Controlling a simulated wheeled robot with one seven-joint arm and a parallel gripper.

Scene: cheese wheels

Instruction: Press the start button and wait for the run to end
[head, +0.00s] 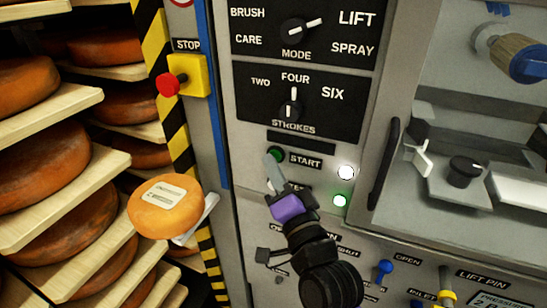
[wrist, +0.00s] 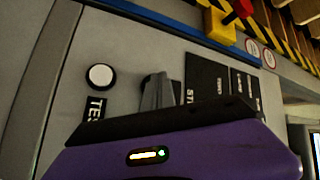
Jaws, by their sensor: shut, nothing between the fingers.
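The green start button (head: 278,153) sits on the grey panel, left of the START label, in the head view. My gripper (head: 271,163) is shut and empty, its fingertips at the button's lower left edge and overlapping it. I cannot tell whether they touch or press it. In the wrist view the shut fingers (wrist: 158,92) reach the panel and hide the button. To the right of the button, a white lamp (head: 346,172) and a green lamp (head: 340,200) are lit.
The mode knob (head: 297,30) points toward LIFT, the strokes knob (head: 291,109) toward FOUR. A red stop button (head: 168,84) is on the left. A cheese wheel (head: 165,206) sits on a holder before the racks. A white button (wrist: 100,76) is above a TEST label.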

